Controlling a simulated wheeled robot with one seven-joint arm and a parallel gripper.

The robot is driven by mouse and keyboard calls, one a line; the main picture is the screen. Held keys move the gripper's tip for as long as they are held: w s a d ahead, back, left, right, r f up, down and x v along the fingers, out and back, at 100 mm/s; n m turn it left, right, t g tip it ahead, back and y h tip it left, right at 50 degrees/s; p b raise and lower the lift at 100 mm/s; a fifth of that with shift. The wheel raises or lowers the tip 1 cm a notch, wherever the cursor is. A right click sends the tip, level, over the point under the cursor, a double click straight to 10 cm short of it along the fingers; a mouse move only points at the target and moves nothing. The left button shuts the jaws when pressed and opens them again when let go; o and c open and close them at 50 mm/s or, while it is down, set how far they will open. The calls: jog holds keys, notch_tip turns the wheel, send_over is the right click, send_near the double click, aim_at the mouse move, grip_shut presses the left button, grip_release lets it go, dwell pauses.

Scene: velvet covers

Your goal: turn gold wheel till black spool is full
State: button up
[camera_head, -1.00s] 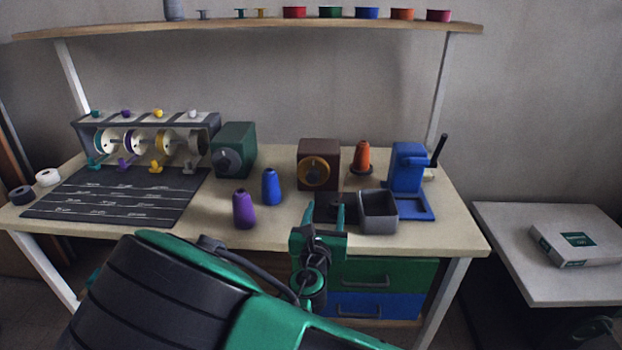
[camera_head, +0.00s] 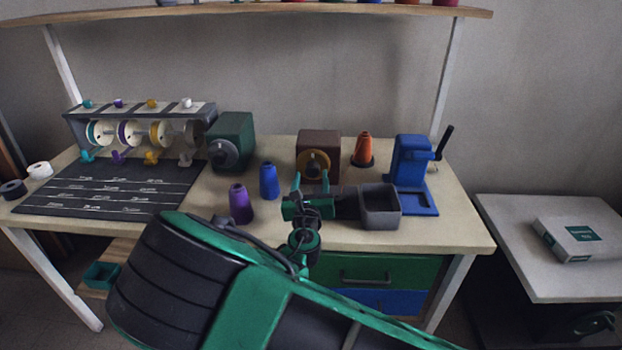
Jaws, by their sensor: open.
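A brown box (camera_head: 320,144) stands at the middle back of the table. A gold wheel (camera_head: 306,159) with a dark hub is on its front face. My gripper (camera_head: 311,183) is open and empty just in front of and below the wheel, its fingers pointing toward the box. The picture does not show whether a finger touches the wheel; the fingers overlap its lower edge. A small dark spool or roll (camera_head: 13,189) lies at the table's left edge; I cannot tell if it is the black spool.
A blue cone (camera_head: 269,181) and a purple cone (camera_head: 239,204) stand left of my gripper. A grey bin (camera_head: 381,214) and a blue cranked device (camera_head: 411,160) stand to the right. A green box (camera_head: 232,142), an orange cone (camera_head: 364,150) and a spool rack (camera_head: 143,111) stand farther back.

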jog(key=shift+w, duration=0.6)
jog(key=shift+d, duration=0.1)
jog(key=c, duration=1.1)
jog(key=shift+o, duration=0.2)
jog(key=shift+m, duration=0.3)
